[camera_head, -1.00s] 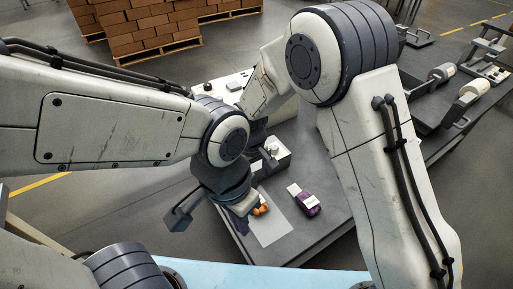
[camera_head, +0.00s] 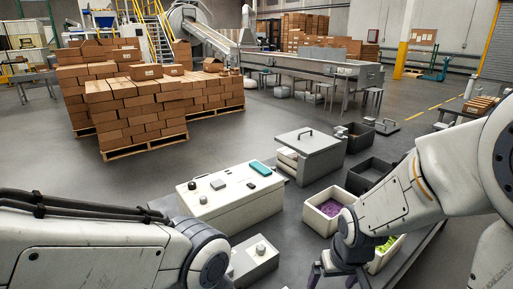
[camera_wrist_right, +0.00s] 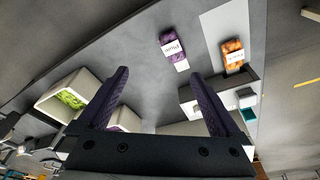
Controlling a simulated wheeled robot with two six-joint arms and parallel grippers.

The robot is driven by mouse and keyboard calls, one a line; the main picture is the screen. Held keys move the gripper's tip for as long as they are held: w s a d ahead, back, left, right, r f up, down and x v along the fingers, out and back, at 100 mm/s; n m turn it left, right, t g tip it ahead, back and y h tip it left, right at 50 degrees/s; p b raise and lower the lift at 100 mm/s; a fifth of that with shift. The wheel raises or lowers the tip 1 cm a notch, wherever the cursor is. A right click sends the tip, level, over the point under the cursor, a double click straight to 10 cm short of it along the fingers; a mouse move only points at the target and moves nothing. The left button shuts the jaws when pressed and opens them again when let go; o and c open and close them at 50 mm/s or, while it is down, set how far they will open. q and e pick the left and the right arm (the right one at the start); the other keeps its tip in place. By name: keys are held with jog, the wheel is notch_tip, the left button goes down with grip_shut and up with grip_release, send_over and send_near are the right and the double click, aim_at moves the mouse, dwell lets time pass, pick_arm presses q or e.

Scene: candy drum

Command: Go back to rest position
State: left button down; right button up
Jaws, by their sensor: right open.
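My right gripper (camera_head: 338,277) hangs at the bottom of the head view, in front of the white bins. In the right wrist view (camera_wrist_right: 159,76) its two dark purple fingers are spread with nothing between them. A purple labelled pack (camera_wrist_right: 178,61) and an orange labelled pack (camera_wrist_right: 234,64) lie on the grey table, apart from the fingers. The orange pack is on a pale mat (camera_wrist_right: 225,25). My left arm comes in at the lower left of the head view, but its gripper is out of frame.
A white bin with purple contents (camera_head: 311,214) and one with green contents (camera_wrist_right: 48,97) stand near my right gripper. A white control box (camera_head: 225,211), a grey lidded box (camera_head: 312,150) and a dark empty tray (camera_head: 368,172) are behind. Stacked cartons (camera_head: 130,115) stand on floor pallets.

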jog(key=s+a+r+n+g, duration=0.1)
jog(key=s+a+r+n, duration=0.2)
jog(key=s+a, duration=0.3)
jog(key=s+a+r+n+g, duration=0.1)
jog(key=s+a+r+n, duration=0.2)
jog(key=s+a, duration=0.3)
jog(key=s, duration=0.3)
jog(key=shift+s+n+y, duration=0.15)
jog(key=shift+n+y, duration=0.15)
jog(key=shift+y, duration=0.1)
